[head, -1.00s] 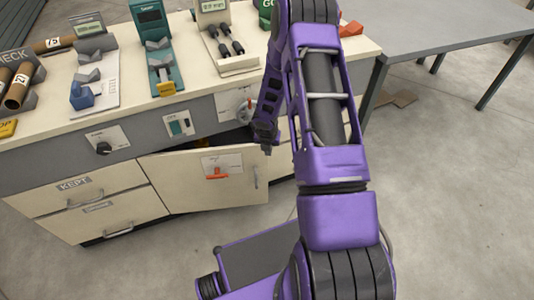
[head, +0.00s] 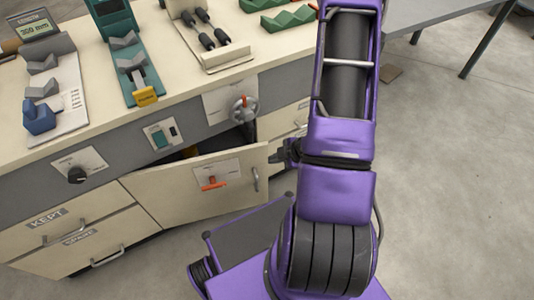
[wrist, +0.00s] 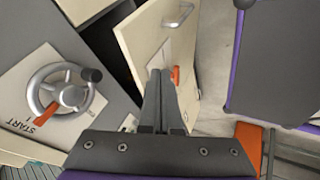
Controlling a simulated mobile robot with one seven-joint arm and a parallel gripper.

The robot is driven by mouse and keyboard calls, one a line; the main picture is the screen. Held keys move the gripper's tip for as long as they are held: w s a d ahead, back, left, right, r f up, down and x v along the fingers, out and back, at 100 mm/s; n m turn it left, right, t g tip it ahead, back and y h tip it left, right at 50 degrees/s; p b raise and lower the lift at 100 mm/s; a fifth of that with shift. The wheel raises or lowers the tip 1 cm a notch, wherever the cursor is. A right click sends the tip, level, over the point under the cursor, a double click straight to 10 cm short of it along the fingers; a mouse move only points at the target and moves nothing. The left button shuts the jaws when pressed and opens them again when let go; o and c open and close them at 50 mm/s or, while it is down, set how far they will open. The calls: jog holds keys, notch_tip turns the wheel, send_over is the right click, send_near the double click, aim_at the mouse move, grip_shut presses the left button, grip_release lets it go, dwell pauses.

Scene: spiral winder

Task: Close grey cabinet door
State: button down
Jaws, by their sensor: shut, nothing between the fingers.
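The cabinet door (head: 165,193) looks cream rather than grey and stands partly open, swung outward with its free edge at the right. It carries a pale plate with an orange latch (head: 213,184) and a metal handle (head: 256,180). My gripper (head: 277,156) is at the door's free edge, near its upper right corner. In the wrist view my gripper (wrist: 160,74) has its dark fingers together and empty, overlapping the door (wrist: 143,32) near the orange latch (wrist: 175,75). I cannot tell whether they touch it. The dark cabinet opening (wrist: 108,42) shows beside the door.
A handwheel (head: 243,109) marked START sits on the grey panel above the opening. Drawers (head: 110,238) are left of the door. The bench top (head: 80,140) holds several fixtures. A grey table (head: 440,12) stands at the back right.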

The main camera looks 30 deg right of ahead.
jog(key=b, duration=0.2)
send_near(251, 156)
notch_tip(251, 156, down, 4)
jog(key=s+a, duration=0.1)
jog(key=a, duration=0.1)
jog(key=shift+w+d+r, duration=0.1)
jog(key=shift+w+d, duration=0.05)
jog(key=shift+w, duration=0.7)
jog(key=shift+w+d, duration=0.15)
jog(key=shift+w, duration=0.75)
